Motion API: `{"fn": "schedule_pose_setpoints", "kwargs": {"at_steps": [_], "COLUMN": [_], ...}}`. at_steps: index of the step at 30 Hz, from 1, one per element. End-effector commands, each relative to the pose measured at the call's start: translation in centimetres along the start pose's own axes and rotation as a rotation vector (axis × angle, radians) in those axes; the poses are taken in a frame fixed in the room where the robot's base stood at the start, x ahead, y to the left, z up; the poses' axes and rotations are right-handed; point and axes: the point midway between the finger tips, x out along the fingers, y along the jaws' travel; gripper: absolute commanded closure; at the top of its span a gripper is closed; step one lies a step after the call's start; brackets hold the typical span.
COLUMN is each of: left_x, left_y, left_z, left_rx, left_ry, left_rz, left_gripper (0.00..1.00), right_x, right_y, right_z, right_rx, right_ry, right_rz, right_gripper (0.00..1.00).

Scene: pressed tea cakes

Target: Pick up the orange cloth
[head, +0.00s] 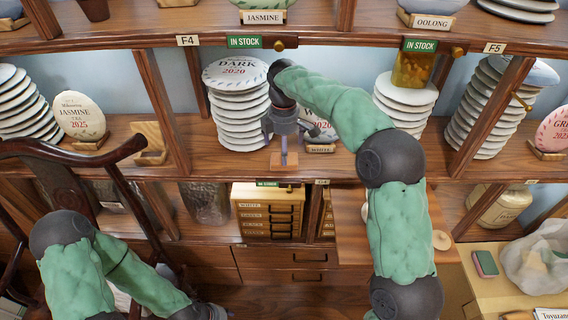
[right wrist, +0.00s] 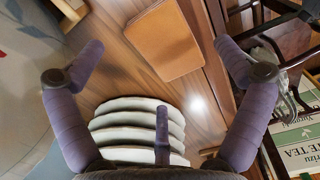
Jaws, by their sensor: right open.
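A flat, rounded orange-brown piece that looks like the folded orange cloth (head: 284,159) lies at the front edge of the middle shelf in the head view. It also shows in the right wrist view (right wrist: 165,42), lying flat near the top centre. My right gripper (head: 284,138) points down just above it in the head view and partly covers it. In the right wrist view its purple fingers (right wrist: 160,52) are spread wide, with nothing between them.
A stack of white tea cakes (head: 237,105) stands left of my right gripper. A labelled cake (head: 322,128) on a stand is close on its right, with another stack (head: 405,100) farther right. Wooden dividers bound the bay. A small drawer chest (head: 268,212) sits below.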

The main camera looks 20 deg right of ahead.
Motion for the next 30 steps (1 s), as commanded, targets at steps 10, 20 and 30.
{"fn": "schedule_pose_setpoints", "kwargs": {"at_steps": [10, 20, 30], "left_x": [1.4, 1.4, 1.4], "left_y": [-0.5, -0.5, -0.5], "left_z": [-0.1, -0.1, -0.1], "left_rx": [0.000, 0.000, 0.000], "left_ry": [0.000, 0.001, 0.001], "left_rz": [0.000, 0.000, 0.000], "left_gripper": [0.60, 0.60, 0.60], "right_x": [3.4, 3.4, 3.5], "right_y": [0.0, 0.0, 0.0], "right_z": [0.0, 0.0, 0.0], "right_rx": [0.000, 0.000, 0.000], "right_ry": [0.001, 0.001, 0.000], "right_rz": [0.001, 0.001, 0.000], "right_gripper": [0.00, 0.14, 0.46]}}
